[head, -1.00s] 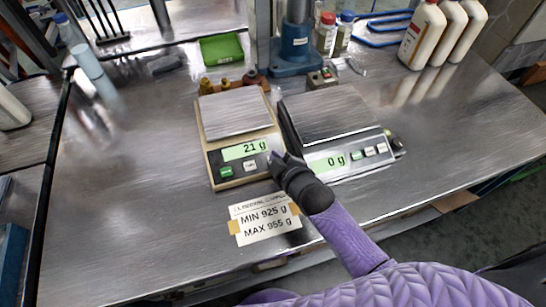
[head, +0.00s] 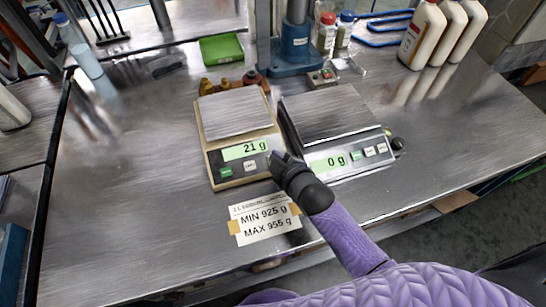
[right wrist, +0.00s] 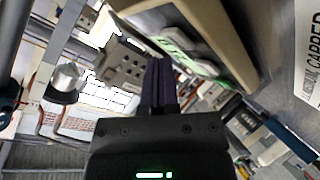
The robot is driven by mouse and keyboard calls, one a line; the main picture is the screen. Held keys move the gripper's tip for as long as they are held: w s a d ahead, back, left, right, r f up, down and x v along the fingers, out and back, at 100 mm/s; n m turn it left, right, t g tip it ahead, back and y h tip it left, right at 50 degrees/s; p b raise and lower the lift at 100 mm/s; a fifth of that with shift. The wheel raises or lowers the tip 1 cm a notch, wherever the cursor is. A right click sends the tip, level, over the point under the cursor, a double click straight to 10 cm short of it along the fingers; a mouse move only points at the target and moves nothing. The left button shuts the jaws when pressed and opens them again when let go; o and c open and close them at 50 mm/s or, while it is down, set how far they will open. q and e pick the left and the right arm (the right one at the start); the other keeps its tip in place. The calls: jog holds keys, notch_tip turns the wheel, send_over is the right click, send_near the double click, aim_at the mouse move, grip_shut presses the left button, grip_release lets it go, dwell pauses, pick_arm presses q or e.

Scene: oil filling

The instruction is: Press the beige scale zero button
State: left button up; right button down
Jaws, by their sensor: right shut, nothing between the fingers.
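The beige scale (head: 241,130) stands on the steel bench, with 21 g on its display (head: 245,149). A green button (head: 226,172) and a white button (head: 250,166) show on its front panel. The panel's right end is hidden behind my right gripper (head: 275,158). This gripper is shut and empty, its tips at that right end; I cannot tell whether they touch a button. In the right wrist view, the closed fingers (right wrist: 160,88) point towards the beige scale's panel edge (right wrist: 200,45). My left gripper is not in view.
A grey scale (head: 335,130) reading 0 g stands close on the right. A paper label (head: 264,218) reading MIN 925 g, MAX 955 g lies in front.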

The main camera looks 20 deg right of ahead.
jog(key=shift+f, duration=0.15)
jog(key=shift+w+f+b, duration=0.15)
jog(key=shift+f+b, duration=0.1)
jog(key=shift+b, duration=0.05)
jog(key=shift+w+f+b, duration=0.15)
jog(key=shift+f+b, duration=0.15)
jog(key=shift+f, duration=0.05)
dwell(0.7)
dwell(0.3)
jog(key=shift+s+r+p, duration=0.3)
jog(key=shift+r+p, duration=0.45)
jog(key=shift+p, duration=0.25)
jog(key=r+p, duration=0.1)
jog(key=p, duration=0.1)
jog(key=s+r+p, duration=0.1)
jog(key=r, duration=0.1)
jog(key=r+p, duration=0.1)
jog(key=p, duration=0.1)
jog(key=shift+s+r+p, duration=0.3)
jog(key=shift+s+r, duration=0.05)
jog(key=shift+s, duration=0.05)
